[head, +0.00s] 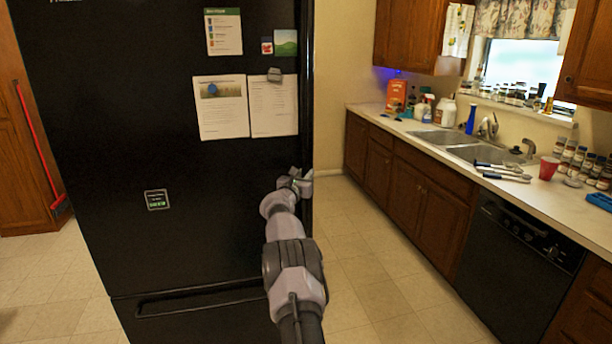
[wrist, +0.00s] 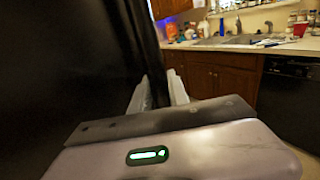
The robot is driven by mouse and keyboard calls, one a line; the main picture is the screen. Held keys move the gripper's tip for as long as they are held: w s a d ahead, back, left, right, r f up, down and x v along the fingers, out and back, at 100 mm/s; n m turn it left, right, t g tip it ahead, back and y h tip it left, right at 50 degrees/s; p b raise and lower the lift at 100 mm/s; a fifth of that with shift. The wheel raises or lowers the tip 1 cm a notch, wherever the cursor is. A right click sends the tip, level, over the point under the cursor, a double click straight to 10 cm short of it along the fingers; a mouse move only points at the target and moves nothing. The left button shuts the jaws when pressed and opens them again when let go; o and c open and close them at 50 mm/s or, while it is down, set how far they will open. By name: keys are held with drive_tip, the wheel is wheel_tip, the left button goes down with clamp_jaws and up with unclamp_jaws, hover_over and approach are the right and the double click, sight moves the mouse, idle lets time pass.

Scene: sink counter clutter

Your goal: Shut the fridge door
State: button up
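The black fridge door (head: 110,130) fills the left half of the head view, with its right edge strip (head: 306,95) upright near the middle. It is also the dark surface at the left of the wrist view (wrist: 60,70). The fridge interior is not visible, and I cannot tell how far the door stands open. My gripper (head: 296,182) is in front of the door's right edge, around mid-height. In the wrist view its two pale fingers (wrist: 160,92) are apart, with a dark strip behind or between them. I cannot tell whether they touch the door.
Papers (head: 222,107) and magnets are on the door. Below it is a drawer with a long handle (head: 200,300). A sink counter (head: 400,122) with bottles, utensils and a red cup (head: 548,168) runs along the right, above a black dishwasher (head: 515,265). Tiled floor (head: 375,265) lies clear between.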

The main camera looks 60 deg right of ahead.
drive_tip(key=shift+o, duration=0.4)
drive_tip(key=shift+w+a, duration=0.15)
drive_tip(key=shift+a, duration=0.45)
drive_tip(key=v, duration=1.6)
drive_tip(key=shift+s, duration=0.3)
drive_tip(key=shift+a, duration=0.1)
drive_tip(key=s+a+r+m+g+y, duration=0.25)
drive_tip(key=s+a+m, duration=0.3)
drive_tip(key=a, duration=0.35)
drive_tip(key=s+a+r+m+g+y, duration=0.2)
drive_tip(key=s+a+r+m, duration=0.15)
drive_tip(key=a+m, duration=0.4)
drive_tip(key=s+a+f+m+t+y, duration=0.2)
drive_tip(key=s+a+m+y, duration=0.2)
drive_tip(key=a, duration=1)
drive_tip(key=s+a+f+m+t+y+b, duration=0.1)
drive_tip(key=s+a+m+y, duration=0.3)
drive_tip(key=a, duration=0.9)
drive_tip(key=s+a+f+m+t+y, duration=0.3)
drive_tip(key=a+y, duration=0.4)
drive_tip(key=a, duration=0.7)
drive_tip(key=shift+s+a+m, duration=0.3)
drive_tip(key=shift+s+m, duration=0.3)
drive_tip(key=shift+s, duration=0.55)
